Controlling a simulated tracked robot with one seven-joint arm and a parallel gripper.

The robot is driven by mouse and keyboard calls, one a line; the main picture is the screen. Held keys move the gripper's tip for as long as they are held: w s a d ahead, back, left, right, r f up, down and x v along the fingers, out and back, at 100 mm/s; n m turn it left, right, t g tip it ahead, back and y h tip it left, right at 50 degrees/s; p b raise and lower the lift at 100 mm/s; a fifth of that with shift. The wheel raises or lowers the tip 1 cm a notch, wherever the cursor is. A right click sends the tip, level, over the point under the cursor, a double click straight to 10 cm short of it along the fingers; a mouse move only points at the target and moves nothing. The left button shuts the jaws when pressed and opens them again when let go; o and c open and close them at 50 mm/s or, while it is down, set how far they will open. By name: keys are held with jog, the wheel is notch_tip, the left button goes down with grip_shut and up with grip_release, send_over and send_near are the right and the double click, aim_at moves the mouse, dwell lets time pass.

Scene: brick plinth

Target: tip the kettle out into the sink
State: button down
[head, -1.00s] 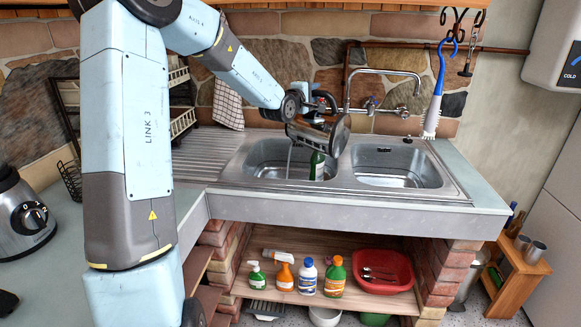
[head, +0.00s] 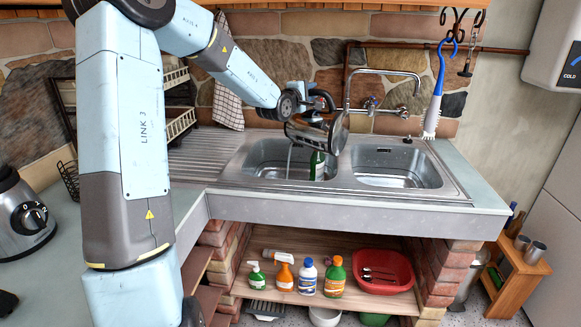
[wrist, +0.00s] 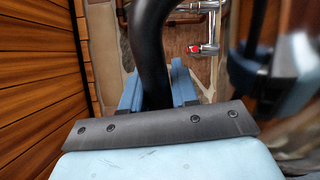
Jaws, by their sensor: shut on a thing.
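The kettle (head: 310,135) is a shiny metal body tipped on its side above the left basin of the sink (head: 262,178). A thin stream of water (head: 289,160) runs down from its left end into that basin. My gripper (head: 320,101) is shut on the kettle's dark handle, which also shows as a thick black curve in the wrist view (wrist: 152,50), between the blue fingers. A green bottle (head: 317,166) stands in the left basin, just below and right of the stream. The kettle hides part of the far rim.
A wall tap (head: 388,72) with a long spout stands close behind the kettle. A blue-handled brush (head: 436,92) hangs at right. A ribbed drainboard (head: 195,155) lies clear at left. Bottles and a red tub (head: 383,270) are on the shelf below.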

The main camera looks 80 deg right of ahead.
jog(key=shift+w+d+r+n+b, duration=0.25)
jog(key=shift+w+n+b, duration=0.1)
jog(key=shift+w, duration=0.2)
jog(key=shift+w+d+r+n+b, duration=0.2)
jog(key=shift+w+d+n+b, duration=0.1)
jog(key=shift+w, duration=0.25)
dwell(1.0)
jog(key=shift+w+d+f+n+b, duration=0.1)
jog(key=shift+w+f+n+b, duration=0.05)
jog(key=shift+w+n+b, duration=0.15)
dwell(0.4)
